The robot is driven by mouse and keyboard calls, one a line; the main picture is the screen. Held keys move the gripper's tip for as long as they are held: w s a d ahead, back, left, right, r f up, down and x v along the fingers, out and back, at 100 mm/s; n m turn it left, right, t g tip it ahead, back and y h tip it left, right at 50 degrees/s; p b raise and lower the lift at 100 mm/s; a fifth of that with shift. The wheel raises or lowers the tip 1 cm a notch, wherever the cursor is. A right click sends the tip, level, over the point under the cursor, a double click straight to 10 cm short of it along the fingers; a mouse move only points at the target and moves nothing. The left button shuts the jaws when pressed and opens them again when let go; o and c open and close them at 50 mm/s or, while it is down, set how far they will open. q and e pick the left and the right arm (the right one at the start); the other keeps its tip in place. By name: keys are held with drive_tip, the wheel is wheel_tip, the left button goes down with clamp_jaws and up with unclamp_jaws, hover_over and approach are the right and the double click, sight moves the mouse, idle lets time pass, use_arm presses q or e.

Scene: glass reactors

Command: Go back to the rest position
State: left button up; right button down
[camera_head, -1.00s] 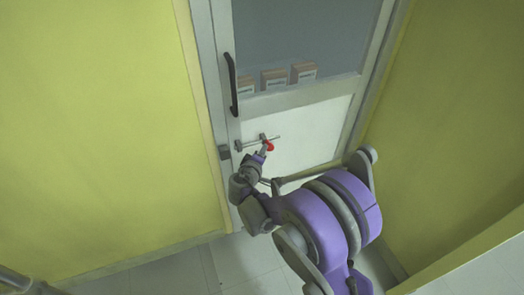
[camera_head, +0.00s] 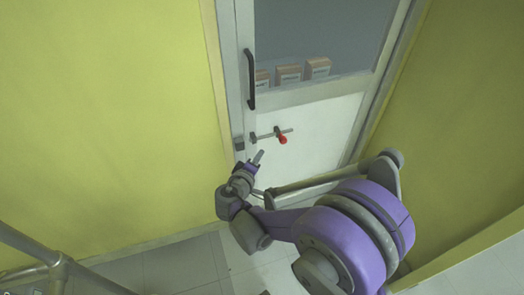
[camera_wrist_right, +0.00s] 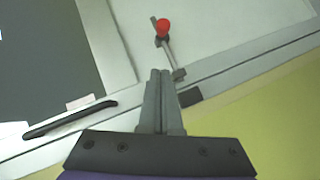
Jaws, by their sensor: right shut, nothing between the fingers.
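My right gripper (camera_head: 258,157) is shut and empty, just below and left of a door bolt with a red knob (camera_head: 283,140). A gap shows between the fingertips and the bolt (camera_head: 262,136). In the right wrist view my two fingers (camera_wrist_right: 160,85) lie together with nothing between them, and the red knob (camera_wrist_right: 163,27) is beyond their tips. My purple and grey right arm reaches in from the lower right. My left gripper is not in view.
A pale door (camera_head: 310,140) with a dark upright handle (camera_head: 250,80) stands ahead, closed. Several small boxes (camera_head: 288,74) show through its glass. Yellow walls (camera_head: 110,120) stand on both sides. A grey pipe rail (camera_head: 60,268) is at lower left. Tiled floor (camera_head: 185,268) lies below.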

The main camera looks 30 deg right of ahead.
drive_tip(key=shift+s, duration=0.15)
idle(0.4)
drive_tip(key=s+a+f+m+g+y, duration=0.15)
drive_tip(key=s+a+y, duration=0.45)
drive_tip(key=s, duration=0.6)
drive_tip(key=s+a+f+m+g+y, duration=0.1)
drive_tip(key=s+a+m+g+y, duration=0.15)
drive_tip(key=s+a+y, duration=0.6)
use_arm(q)
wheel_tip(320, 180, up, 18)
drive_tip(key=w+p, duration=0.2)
drive_tip(key=p, duration=1.4)
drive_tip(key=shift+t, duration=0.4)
use_arm(e)
wheel_tip(320, 180, up, 18)
drive_tip(key=d+h, duration=0.2)
drive_tip(key=h, duration=0.1)
drive_tip(key=shift+s+d+t, duration=0.3)
drive_tip(key=shift+d, duration=0.05)
drive_tip(key=shift+s+r, duration=0.1)
drive_tip(key=shift+s+d, duration=0.1)
